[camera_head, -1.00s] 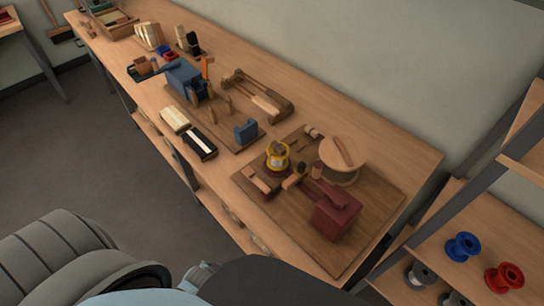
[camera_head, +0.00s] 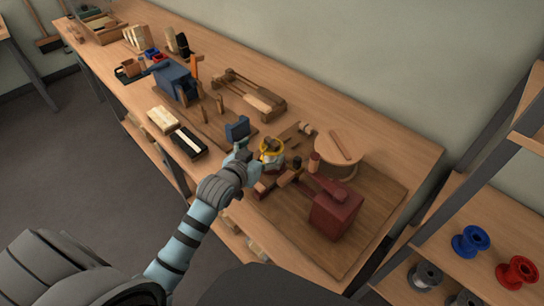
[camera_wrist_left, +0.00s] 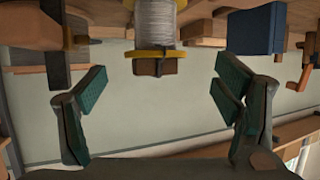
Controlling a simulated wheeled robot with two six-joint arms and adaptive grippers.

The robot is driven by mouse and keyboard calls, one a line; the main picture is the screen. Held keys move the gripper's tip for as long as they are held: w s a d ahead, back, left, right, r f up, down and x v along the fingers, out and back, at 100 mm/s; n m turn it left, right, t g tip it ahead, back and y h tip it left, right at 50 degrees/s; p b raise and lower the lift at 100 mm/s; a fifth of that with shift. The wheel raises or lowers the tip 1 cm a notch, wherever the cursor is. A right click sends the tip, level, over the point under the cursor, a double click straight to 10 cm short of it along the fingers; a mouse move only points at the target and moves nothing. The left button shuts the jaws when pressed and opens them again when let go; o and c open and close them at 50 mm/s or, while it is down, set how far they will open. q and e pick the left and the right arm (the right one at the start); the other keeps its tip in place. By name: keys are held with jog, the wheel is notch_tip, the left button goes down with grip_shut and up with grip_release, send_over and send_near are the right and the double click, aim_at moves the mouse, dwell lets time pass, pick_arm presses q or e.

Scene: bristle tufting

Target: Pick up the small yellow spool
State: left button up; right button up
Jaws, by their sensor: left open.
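The small yellow spool (camera_head: 271,148) stands on the brown board at the near right of the bench. It has a yellow rim and pale thread or wire wound on it. In the left wrist view the spool (camera_wrist_left: 155,52) is at the top, its yellow flange beside a brown block. My left gripper (camera_head: 246,160) is just left of the spool in the head view, partly blurring into it. In the left wrist view its green-padded fingers (camera_wrist_left: 160,80) are spread apart, with the spool ahead, centred between them and not gripped. My right gripper is not in view.
The brown board (camera_head: 365,220) also holds a dark red block device (camera_head: 335,208), a round wooden piece (camera_head: 338,152) and small wooden parts. A blue block (camera_head: 237,130) stands left of the spool. Blue (camera_head: 470,241) and red (camera_head: 517,272) spools sit on the right shelf.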

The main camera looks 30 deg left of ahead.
aim_at(271, 147)
pick_arm(q)
jog(key=x, duration=0.2)
jog(key=b+x, duration=0.1)
jog(key=x, duration=0.2)
jog(key=shift+w+d+f+b, duration=0.2)
jog(key=shift+d+f+b, duration=0.05)
jog(key=shift+f+b, duration=0.1)
jog(key=shift+w, duration=0.3)
jog(key=shift+s, duration=0.1)
jog(key=c, duration=1.3)
